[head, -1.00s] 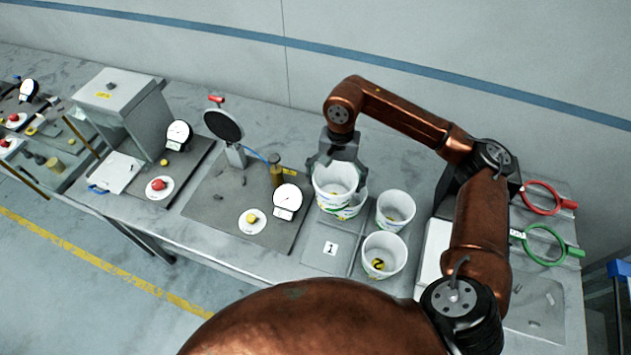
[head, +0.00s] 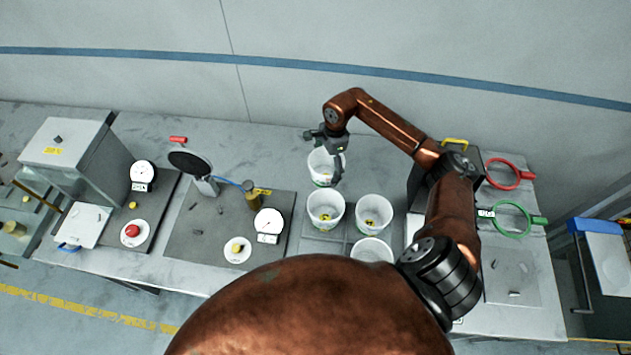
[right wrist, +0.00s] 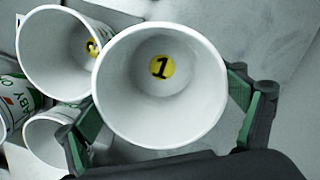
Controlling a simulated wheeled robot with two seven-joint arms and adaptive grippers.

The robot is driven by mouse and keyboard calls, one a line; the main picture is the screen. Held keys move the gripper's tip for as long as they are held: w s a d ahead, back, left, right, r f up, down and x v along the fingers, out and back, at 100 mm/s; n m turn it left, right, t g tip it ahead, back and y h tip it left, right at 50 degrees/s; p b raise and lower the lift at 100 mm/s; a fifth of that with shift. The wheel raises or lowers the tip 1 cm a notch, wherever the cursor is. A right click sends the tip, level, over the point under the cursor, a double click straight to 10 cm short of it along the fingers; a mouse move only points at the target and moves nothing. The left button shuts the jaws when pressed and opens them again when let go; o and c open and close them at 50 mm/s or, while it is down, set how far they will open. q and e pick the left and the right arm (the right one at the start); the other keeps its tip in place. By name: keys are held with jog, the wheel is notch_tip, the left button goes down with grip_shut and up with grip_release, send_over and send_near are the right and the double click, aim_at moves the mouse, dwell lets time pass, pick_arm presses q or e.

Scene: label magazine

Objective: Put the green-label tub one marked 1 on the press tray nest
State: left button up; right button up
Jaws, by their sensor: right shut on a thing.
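My right gripper (head: 326,158) is shut on a white tub (head: 323,169) and holds it upright behind the other tubs. In the right wrist view the tub (right wrist: 120,95) sits between the green finger pads, with a yellow sticker marked 1 on its inner floor. A bit of green shows low on its outside in the head view; most of its label is hidden. A white tray (head: 82,224) with a blue handle lies in front of a grey box at the left. I cannot tell for sure which spot is the press tray nest. My left gripper is out of view.
Other white tubs stand close by: one (head: 326,209) just in front, one (head: 373,211) to its right, and one (head: 371,250) nearer. A round dark plate (head: 190,162) on a stand, dial gauges (head: 268,222) and button stations lie between the tubs and the grey box (head: 65,147).

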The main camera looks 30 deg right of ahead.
aim_at(325, 171)
jog(key=f, duration=0.3)
jog(key=shift+a+f+p, duration=0.2)
jog(key=shift+a+p, duration=0.05)
jog(key=shift+p, duration=0.15)
notch_tip(325, 171, down, 3)
jog(key=shift+r+p, duration=0.1)
jog(key=shift+p, duration=0.3)
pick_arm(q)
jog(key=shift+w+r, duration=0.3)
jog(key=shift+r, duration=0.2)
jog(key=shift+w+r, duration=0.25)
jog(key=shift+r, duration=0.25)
pick_arm(e)
jog(key=shift+d, duration=0.1)
jog(key=shift+f, duration=0.2)
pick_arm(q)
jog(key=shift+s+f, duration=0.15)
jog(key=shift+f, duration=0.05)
pick_arm(e)
jog(key=o, duration=0.9)
